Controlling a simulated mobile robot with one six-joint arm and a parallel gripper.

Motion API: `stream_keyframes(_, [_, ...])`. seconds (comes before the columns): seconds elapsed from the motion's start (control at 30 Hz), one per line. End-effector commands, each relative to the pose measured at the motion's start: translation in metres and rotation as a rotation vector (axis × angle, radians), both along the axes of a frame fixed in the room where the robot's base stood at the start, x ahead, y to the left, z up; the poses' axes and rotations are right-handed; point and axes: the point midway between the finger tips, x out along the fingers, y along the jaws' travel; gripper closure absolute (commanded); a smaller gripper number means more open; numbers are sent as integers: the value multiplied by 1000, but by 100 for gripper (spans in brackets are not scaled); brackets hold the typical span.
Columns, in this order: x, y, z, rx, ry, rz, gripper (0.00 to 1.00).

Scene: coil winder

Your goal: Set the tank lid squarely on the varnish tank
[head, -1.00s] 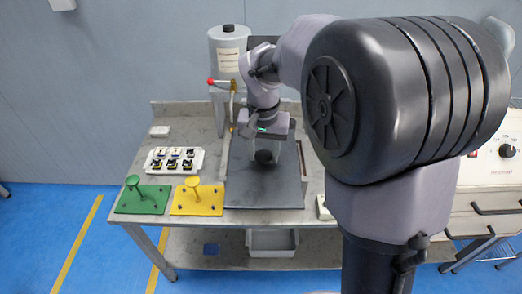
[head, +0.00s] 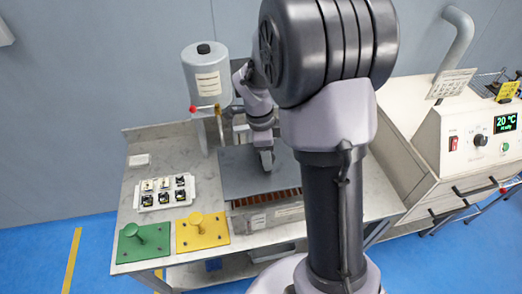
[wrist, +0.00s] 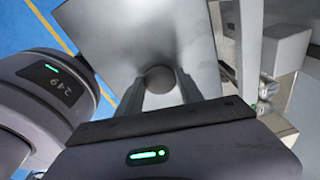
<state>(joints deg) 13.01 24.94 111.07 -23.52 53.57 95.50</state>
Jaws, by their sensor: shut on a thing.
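The tank lid (head: 236,172) is a flat grey plate with a dark round knob. My gripper (head: 267,163) is shut on the knob, which shows between the fingers in the wrist view (wrist: 160,79). The varnish tank (head: 268,217) is a grey box on the bench, below the lid. The lid lies over the rear of the tank and leaves a reddish-brown strip of its inside open along the front. I cannot tell whether the lid touches the rim. My arm hides the right part of both.
A green plate (head: 143,243) and a yellow plate (head: 202,233), each with a peg, stand at the front left. Behind them is a white tray (head: 165,193) of small parts. A grey canister (head: 207,75) stands behind. A white cabinet (head: 462,142) is at the right.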

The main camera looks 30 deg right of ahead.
Motion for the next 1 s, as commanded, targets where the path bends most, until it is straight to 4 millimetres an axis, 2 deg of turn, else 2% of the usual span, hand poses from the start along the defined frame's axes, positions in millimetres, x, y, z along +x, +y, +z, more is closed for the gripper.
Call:
stream_keyframes(0.27, [0,0,-14,0,0,-8,100])
stream_keyframes(0.67, [0,0,-71,-1,-2,-7,100])
stream_keyframes(1.0, [0,0,-71,-1,-2,-6,100])
